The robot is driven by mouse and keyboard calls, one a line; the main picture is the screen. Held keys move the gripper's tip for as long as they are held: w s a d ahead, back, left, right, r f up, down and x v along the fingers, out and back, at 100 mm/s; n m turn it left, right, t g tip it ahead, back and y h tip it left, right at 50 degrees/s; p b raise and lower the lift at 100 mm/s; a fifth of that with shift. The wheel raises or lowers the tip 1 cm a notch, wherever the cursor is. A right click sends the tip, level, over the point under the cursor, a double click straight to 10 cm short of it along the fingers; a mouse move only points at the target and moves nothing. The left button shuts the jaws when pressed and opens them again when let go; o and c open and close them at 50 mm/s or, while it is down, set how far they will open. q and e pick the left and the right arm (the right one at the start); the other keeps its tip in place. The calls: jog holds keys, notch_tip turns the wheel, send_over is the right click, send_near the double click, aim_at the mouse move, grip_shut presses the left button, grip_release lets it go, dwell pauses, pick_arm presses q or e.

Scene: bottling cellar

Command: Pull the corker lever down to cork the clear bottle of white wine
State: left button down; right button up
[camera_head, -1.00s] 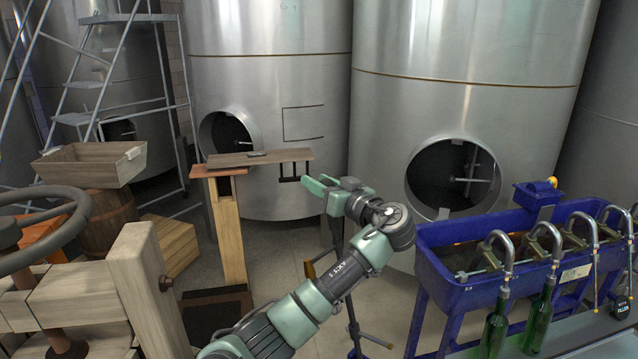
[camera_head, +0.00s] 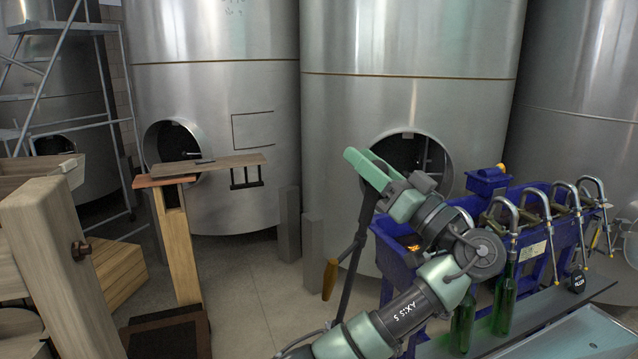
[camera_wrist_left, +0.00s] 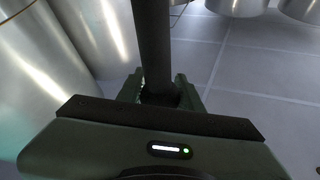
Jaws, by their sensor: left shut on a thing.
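My left gripper (camera_head: 364,168) is high in the middle of the head view, its pale green fingers pointing up and left. In the left wrist view, the gripper (camera_wrist_left: 158,98) is shut around a dark bar (camera_wrist_left: 153,40), which looks like the corker lever. In the head view a dark slanting bar of the corker (camera_head: 352,262) runs down from beneath the gripper, with an orange-brown handle (camera_head: 329,279) beside it. My left arm hides the corker's lower part. I do not see the clear bottle of white wine. My right gripper is not in view.
A blue filler trough (camera_head: 395,262) with curved spouts stands right, with green bottles (camera_head: 503,305) under it. A wooden stand (camera_head: 180,245) and wooden press frame (camera_head: 62,265) are left. Steel tanks (camera_head: 215,90) line the back. Floor (camera_head: 255,285) is clear left of the corker.

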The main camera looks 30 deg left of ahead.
pick_arm(q)
jog(key=d+f+t+y+b, duration=0.1)
jog(key=d+f+y+b, duration=0.1)
jog(key=d+b, duration=0.3)
jog(key=shift+s+d+m+b, duration=0.3)
jog(key=shift+d+m+b, duration=0.1)
jog(key=shift+d, duration=1.9)
jog(key=c, duration=0.9)
grip_release()
jog(key=shift+c, duration=0.2)
jog(key=shift+f, duration=0.15)
jog(key=b+v, duration=0.3)
jog(key=v, duration=0.4)
jog(key=shift+d, duration=0.3)
jog(key=shift+s+f, duration=0.15)
